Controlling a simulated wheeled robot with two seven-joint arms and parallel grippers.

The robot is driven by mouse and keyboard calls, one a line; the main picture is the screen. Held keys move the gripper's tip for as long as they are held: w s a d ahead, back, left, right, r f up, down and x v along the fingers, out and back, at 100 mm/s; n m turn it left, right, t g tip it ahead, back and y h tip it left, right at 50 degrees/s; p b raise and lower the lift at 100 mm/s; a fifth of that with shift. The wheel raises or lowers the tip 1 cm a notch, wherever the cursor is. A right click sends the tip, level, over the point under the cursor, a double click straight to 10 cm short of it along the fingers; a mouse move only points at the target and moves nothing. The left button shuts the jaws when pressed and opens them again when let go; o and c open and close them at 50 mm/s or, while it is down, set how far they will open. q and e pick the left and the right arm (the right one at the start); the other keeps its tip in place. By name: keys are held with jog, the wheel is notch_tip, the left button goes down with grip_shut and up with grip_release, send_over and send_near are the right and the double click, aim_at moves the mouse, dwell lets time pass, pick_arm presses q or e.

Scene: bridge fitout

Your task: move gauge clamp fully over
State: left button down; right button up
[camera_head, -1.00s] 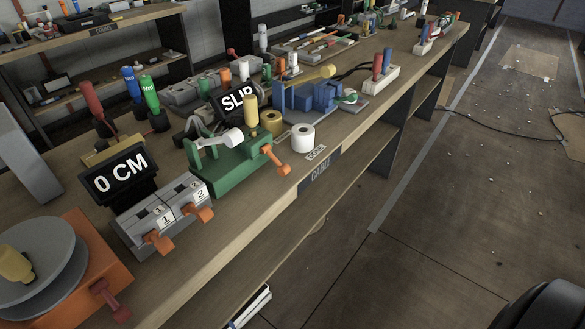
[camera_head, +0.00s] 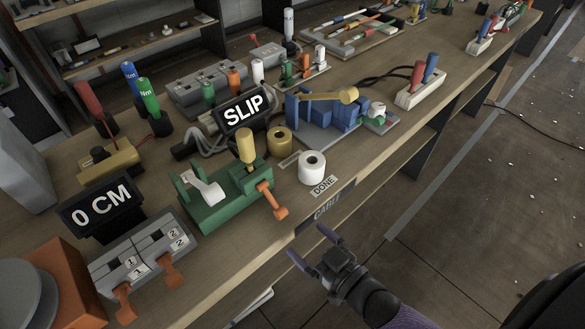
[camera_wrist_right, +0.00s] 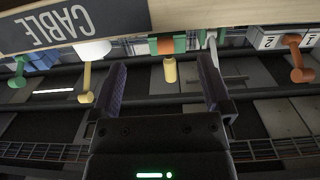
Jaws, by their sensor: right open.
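No label names the gauge clamp. A blue fixture (camera_head: 318,112) with a yellow lever (camera_head: 325,96) stands farther along. My right gripper (camera_head: 307,241) is open and empty, off the bench's front edge, near the CABLE label. In the right wrist view the orange part (camera_wrist_right: 167,44) and yellow handle (camera_wrist_right: 170,70) show between its fingers (camera_wrist_right: 162,62), apart from them. My left gripper is out of view.
A SLIP display (camera_head: 243,112) is behind; a 0 CM display (camera_head: 101,206) and grey switch box (camera_head: 140,257) are at left. The floor right of the bench is mostly clear.

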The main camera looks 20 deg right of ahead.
aim_at(282, 214)
jog(key=shift+t+y, duration=0.3)
jog(key=x, duration=0.3)
jog(key=r+b+x, duration=0.1)
jog(key=x, duration=0.2)
jog(key=b+x, duration=0.1)
jog(key=x, duration=0.2)
jog(key=shift+s+a+r, duration=0.1)
jog(key=shift+a+r, duration=0.05)
jog(key=shift+r, duration=0.15)
jog(key=shift+w+a, duration=0.25)
jog(key=shift+w, duration=0.35)
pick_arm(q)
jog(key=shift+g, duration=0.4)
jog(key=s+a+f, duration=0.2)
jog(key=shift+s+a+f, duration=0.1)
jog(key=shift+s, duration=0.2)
pick_arm(e)
jog(key=shift+r, duration=0.1)
jog(key=c, duration=1)
grip_shut()
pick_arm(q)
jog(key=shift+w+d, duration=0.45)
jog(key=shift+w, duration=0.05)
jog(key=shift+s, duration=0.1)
